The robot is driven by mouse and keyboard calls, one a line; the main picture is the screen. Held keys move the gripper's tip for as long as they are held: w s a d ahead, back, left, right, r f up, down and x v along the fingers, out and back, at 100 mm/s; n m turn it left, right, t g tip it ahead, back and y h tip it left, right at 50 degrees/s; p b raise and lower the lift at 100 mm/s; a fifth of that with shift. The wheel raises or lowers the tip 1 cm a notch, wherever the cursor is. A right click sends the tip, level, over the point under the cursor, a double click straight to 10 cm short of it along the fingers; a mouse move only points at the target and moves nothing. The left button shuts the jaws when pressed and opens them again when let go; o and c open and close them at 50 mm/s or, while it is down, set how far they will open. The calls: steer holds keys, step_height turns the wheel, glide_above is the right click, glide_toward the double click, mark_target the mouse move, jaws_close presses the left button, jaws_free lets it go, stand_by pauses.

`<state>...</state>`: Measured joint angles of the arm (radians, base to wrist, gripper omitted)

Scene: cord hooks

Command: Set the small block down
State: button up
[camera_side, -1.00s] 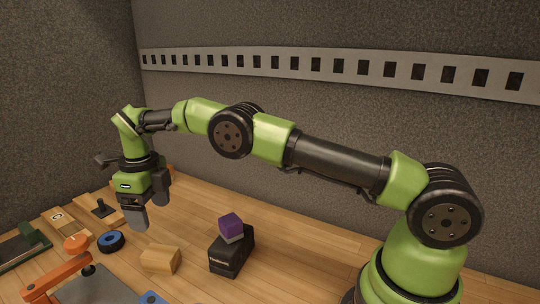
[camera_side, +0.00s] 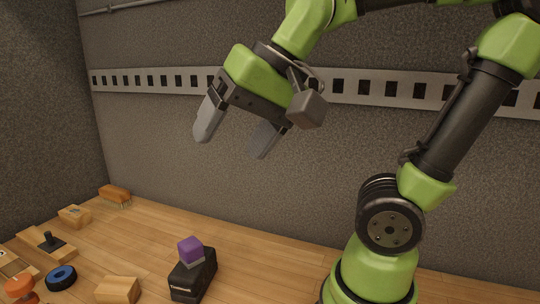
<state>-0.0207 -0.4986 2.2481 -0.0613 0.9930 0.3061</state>
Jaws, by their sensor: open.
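The small block looks to be the purple cube (camera_side: 190,250), which rests tilted on top of a black box-shaped item (camera_side: 193,276) on the wooden table; a grey layer shows under the cube. My gripper (camera_side: 231,148) is high above the table, up and to the right of the cube in the picture. Its two grey fingers are spread apart with nothing between them. It is well clear of the cube and the black item.
A plain wooden block (camera_side: 118,290) lies left of the black item. A blue ring (camera_side: 61,277), an orange-topped piece (camera_side: 19,287), a board with a black knob (camera_side: 48,242) and a brush (camera_side: 114,194) lie farther left. The table (camera_side: 265,262) right of the black item is bare.

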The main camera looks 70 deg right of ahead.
steer(key=s+n, duration=0.1)
steer(key=s+f+n, duration=0.1)
steer(key=s, duration=0.1)
steer(key=s+f+n+t, duration=0.1)
steer(key=shift+s+d+f, duration=0.1)
steer(key=shift+s+f, duration=0.15)
stand_by(0.9)
